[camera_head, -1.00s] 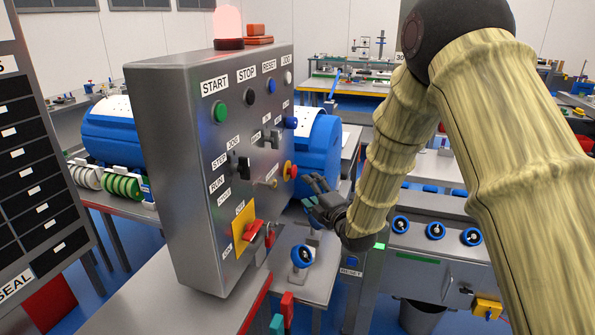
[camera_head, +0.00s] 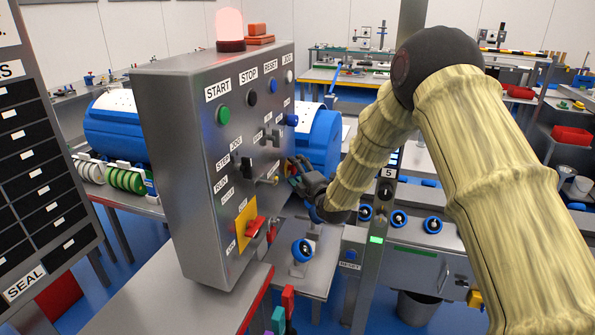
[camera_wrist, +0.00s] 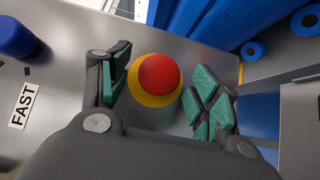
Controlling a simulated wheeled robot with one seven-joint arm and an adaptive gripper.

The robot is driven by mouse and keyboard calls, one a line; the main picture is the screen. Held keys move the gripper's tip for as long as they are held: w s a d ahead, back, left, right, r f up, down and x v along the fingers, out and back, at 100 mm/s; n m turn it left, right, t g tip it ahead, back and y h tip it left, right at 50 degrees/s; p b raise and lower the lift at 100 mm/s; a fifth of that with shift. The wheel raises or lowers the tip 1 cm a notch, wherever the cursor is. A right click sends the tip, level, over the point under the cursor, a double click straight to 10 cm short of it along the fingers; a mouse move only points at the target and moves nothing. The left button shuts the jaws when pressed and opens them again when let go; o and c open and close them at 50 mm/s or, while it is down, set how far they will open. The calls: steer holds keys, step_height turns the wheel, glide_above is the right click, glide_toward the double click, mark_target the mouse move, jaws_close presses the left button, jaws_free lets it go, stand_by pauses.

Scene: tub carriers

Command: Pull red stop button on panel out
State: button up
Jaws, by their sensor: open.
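The red stop button (camera_wrist: 160,73) with its yellow ring sits on the grey control panel's face. In the wrist view it lies between the two green-padded fingers of my gripper (camera_wrist: 168,90), with a gap on both sides. The gripper is open and does not visibly touch the button. In the head view my gripper (camera_head: 300,174) is at the right edge of the panel (camera_head: 222,140) and covers most of the button.
A blue knob (camera_wrist: 15,38) and a FAST label (camera_wrist: 23,106) are beside the button on the panel. A red-and-yellow rotary switch (camera_head: 252,228) is lower on the panel. Blue machinery (camera_head: 318,140) stands close behind the panel's right edge.

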jaws_close()
steer(key=shift+s+d+b, duration=0.25)
steer(key=shift+d+b, duration=0.5)
steer(key=shift+b, duration=0.2)
steer(key=shift+d+f, duration=0.1)
jaws_free()
steer(key=shift+d, duration=0.15)
steer(key=v, duration=1.2)
